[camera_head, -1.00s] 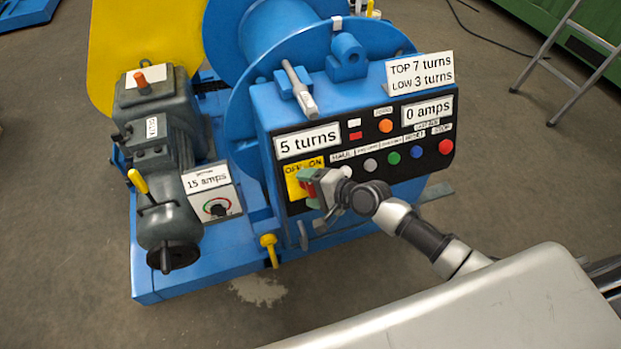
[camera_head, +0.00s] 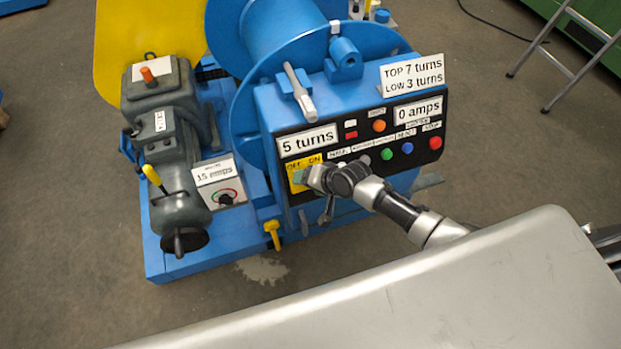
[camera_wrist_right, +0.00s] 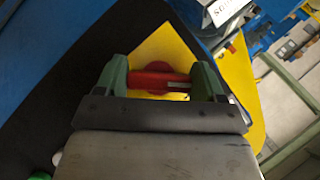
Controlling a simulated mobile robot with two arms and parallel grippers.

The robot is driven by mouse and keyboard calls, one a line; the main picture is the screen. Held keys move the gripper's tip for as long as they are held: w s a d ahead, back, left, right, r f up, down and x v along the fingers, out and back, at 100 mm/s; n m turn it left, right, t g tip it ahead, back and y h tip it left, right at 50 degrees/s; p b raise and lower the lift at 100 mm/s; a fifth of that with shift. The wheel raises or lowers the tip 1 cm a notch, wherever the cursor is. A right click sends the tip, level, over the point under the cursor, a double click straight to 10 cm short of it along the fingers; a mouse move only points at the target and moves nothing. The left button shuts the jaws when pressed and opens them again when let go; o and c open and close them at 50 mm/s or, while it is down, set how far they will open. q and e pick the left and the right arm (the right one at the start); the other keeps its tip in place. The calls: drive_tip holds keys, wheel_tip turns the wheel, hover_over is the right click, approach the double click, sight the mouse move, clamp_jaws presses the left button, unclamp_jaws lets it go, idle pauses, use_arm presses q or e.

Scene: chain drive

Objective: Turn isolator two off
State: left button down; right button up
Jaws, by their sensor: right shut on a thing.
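The isolator's red handle (camera_wrist_right: 158,81) sits on a yellow plate (camera_wrist_right: 237,85) marked OFF and ON. The plate (camera_head: 293,187) is at the left end of the black control panel in the head view, where my gripper hides the handle. No isolator number is readable. My right gripper (camera_wrist_right: 162,78) is shut on the red handle, with a green finger at either end of it. In the head view the right gripper (camera_head: 302,178) covers part of the plate. The handle lies roughly crosswise in the wrist view. My left gripper is not in view.
The black panel (camera_head: 352,143) has several buttons right of the plate, including a red one (camera_head: 435,143), close above my right arm. A grey lever (camera_head: 300,92) stands above it. A yellow-handled lever (camera_head: 154,178) is on the gearbox at left. Floor is clear in front.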

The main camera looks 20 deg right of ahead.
drive_tip(key=shift+f, duration=0.1)
idle(0.3)
drive_tip(key=o, duration=0.9)
drive_tip(key=shift+o, duration=0.2)
drive_tip(key=p+v, duration=0.1)
drive_tip(key=v, duration=1)
drive_tip(key=shift+a, duration=0.1)
